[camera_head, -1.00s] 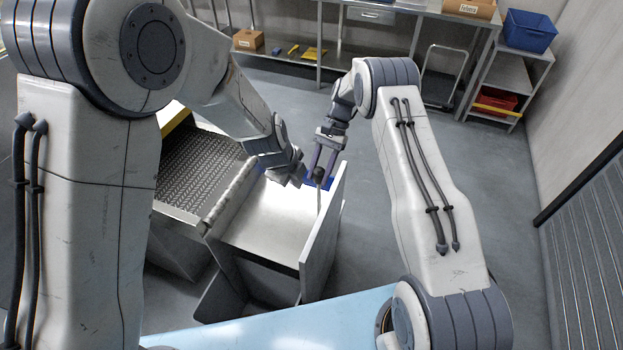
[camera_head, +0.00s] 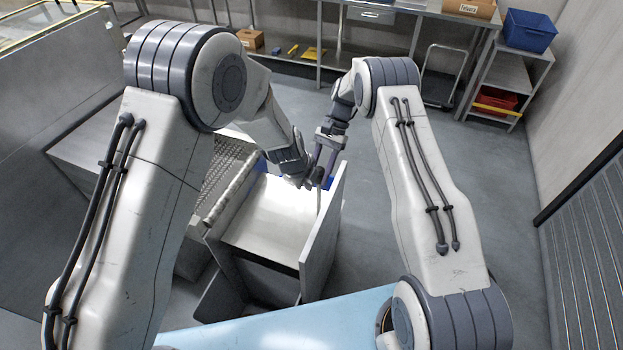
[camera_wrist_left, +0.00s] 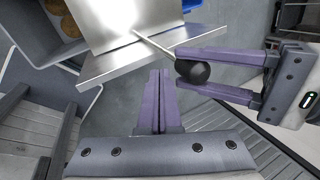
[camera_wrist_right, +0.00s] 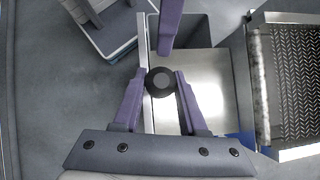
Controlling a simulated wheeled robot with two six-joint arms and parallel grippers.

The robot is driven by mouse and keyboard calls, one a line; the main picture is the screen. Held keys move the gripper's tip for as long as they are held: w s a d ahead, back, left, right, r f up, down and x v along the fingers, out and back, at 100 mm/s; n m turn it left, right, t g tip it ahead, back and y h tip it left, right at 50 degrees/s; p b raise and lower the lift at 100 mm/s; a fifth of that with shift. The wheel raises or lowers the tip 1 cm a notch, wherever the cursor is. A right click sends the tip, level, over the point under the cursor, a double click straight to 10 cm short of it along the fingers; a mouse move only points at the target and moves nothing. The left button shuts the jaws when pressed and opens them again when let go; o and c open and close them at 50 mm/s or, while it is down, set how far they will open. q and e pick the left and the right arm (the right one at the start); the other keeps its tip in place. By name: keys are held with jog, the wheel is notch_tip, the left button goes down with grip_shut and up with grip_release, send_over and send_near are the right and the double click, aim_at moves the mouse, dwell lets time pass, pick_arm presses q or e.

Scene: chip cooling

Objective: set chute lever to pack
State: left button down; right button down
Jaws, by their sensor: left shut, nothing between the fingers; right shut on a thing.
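The chute lever is a thin metal rod (camera_wrist_left: 156,46) with a black ball knob (camera_wrist_left: 192,71), at the upright side panel (camera_head: 322,230) of the shiny chute plate (camera_head: 270,215). My right gripper (camera_wrist_right: 160,88) is shut on the knob, one finger on each side of it. My left gripper (camera_wrist_left: 160,74) is shut and empty, close beside the knob and the right fingers. One of its fingers shows at the top of the right wrist view. In the head view the gripper tips crowd together and partly hide the knob. No lever position labels are readable.
A ribbed conveyor (camera_wrist_right: 305,85) leads to the chute. A grey bin (camera_head: 218,300) stands below it, and round golden pieces (camera_wrist_left: 70,25) lie in a bin. Something blue (camera_wrist_left: 205,38) is behind the panel. Shelves and a blue crate (camera_head: 528,31) stand at the back. The floor to the right is clear.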

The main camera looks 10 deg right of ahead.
pick_arm(q)
jog(key=shift+w+d, duration=0.5)
jog(key=shift+w, duration=0.1)
pick_arm(e)
jog(key=shift+f, duration=0.1)
